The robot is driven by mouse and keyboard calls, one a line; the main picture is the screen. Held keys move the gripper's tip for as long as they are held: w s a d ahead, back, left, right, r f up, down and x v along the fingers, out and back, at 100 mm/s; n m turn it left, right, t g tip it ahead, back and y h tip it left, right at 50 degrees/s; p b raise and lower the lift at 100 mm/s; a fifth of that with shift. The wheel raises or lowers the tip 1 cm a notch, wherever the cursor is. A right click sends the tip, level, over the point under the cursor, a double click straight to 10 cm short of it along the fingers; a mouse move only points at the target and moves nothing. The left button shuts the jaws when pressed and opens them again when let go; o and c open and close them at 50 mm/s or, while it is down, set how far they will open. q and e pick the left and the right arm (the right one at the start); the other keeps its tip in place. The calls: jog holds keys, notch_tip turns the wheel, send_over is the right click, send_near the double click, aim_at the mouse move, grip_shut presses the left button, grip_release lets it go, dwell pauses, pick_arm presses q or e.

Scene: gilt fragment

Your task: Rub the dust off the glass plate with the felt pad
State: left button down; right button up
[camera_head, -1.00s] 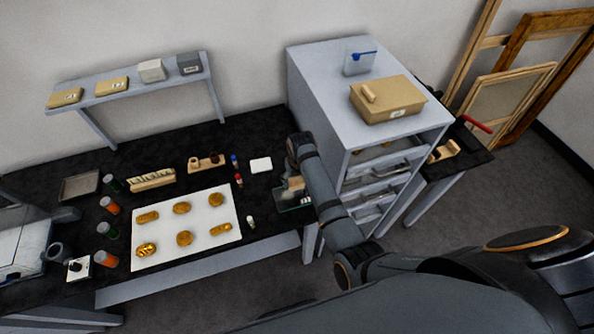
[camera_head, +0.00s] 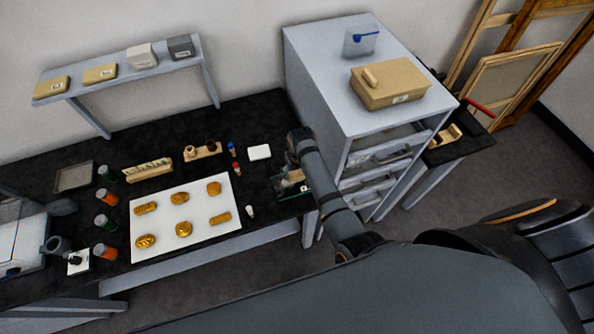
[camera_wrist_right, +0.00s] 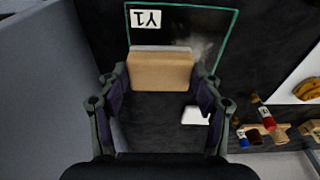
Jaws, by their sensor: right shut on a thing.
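The glass plate (camera_head: 286,194) lies on the dark bench beside the drawer cabinet. In the right wrist view the plate (camera_wrist_right: 185,22) shows green edges, a white label and a pale dust smear (camera_wrist_right: 200,46). My right gripper (camera_head: 294,168) is over the plate. In its wrist view the gripper (camera_wrist_right: 160,80) is shut on the felt pad (camera_wrist_right: 160,72), a tan block with a grey strip along its far side. The pad overlaps part of the plate, right beside the dust. I cannot tell whether the felt touches the glass. My left gripper is not in view.
The drawer cabinet (camera_head: 318,115) stands close to the right of the plate. A white block (camera_head: 259,152) lies behind the plate, and a small vial (camera_head: 250,212) stands to its left. A white sheet (camera_head: 165,218) with several gold pieces lies further left.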

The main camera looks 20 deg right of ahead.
aim_at(286, 182)
jog(key=shift+f+b, duration=0.55)
jog(key=shift+f, duration=0.45)
jog(key=a, duration=0.1)
jog(key=a+p, duration=0.1)
jog(key=a, duration=0.1)
jog(key=shift+a+r, duration=0.2)
jog(key=shift+a, duration=0.05)
jog(key=shift+c, duration=0.8)
jog(key=shift+s+a, duration=0.1)
jog(key=shift+a, duration=0.85)
jog(key=c, duration=0.3)
jog(key=shift+s+a+r, duration=0.1)
jog(key=shift+a+r, duration=0.05)
jog(key=shift+a, duration=1.2)
jog(key=shift+w+d+r, duration=0.1)
jog(key=shift+w+d, duration=0.1)
jog(key=shift+d, duration=0.65)
jog(key=shift+w+d+r, duration=0.1)
jog(key=shift+w+d, duration=0.05)
jog(key=shift+d, duration=0.65)
jog(key=shift+c, duration=0.2)
jog(key=shift+s+d+f, duration=0.1)
jog(key=shift+s+d, duration=0.15)
jog(key=shift+d, duration=0.1)
jog(key=shift+d+f, duration=0.15)
jog(key=shift+d, duration=1.85)
